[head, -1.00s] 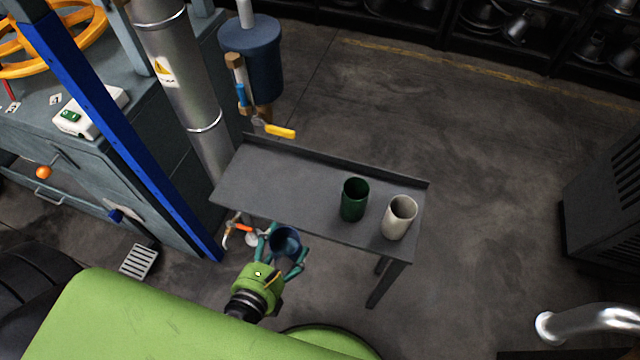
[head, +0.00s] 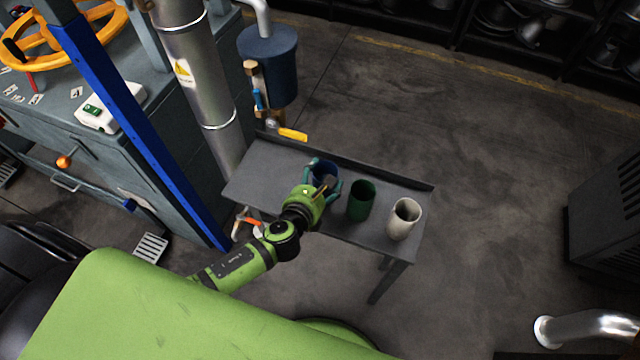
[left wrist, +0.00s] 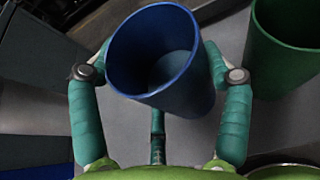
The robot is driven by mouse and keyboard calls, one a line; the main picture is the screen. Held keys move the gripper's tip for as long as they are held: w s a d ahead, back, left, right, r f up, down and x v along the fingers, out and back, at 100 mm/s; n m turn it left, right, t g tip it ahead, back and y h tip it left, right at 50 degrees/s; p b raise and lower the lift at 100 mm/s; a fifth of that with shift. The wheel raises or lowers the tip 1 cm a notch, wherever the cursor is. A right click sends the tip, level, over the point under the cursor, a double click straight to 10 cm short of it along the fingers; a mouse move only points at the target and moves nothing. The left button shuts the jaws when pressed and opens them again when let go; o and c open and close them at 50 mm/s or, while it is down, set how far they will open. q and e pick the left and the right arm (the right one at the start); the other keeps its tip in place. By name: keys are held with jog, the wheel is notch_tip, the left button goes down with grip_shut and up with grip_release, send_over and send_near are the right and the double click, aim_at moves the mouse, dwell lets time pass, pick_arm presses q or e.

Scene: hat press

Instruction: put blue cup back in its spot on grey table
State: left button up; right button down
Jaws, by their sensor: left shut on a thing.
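The blue cup (head: 325,172) is upright over the grey table (head: 258,180), to the left of the green cup. My left gripper (head: 324,186) is shut around it; the fingers press on both sides of the cup in the left wrist view (left wrist: 160,70). The cup's base is hidden, so I cannot tell whether it touches the table. The green cup (head: 361,203) stands just to the right and shows at the right edge of the left wrist view (left wrist: 282,50). My right gripper is not in view.
A white cup (head: 403,220) stands at the table's right end. The table's left part is bare. A raised lip runs along the back edge. A yellow-handled valve (head: 292,134) and a silver pipe (head: 200,85) stand behind and left of the table.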

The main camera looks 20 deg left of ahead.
pick_arm(q)
jog(key=shift+f, duration=1.15)
jog(key=shift+f+b, duration=0.1)
jog(key=shift+b, duration=0.25)
jog(key=o, duration=1.3)
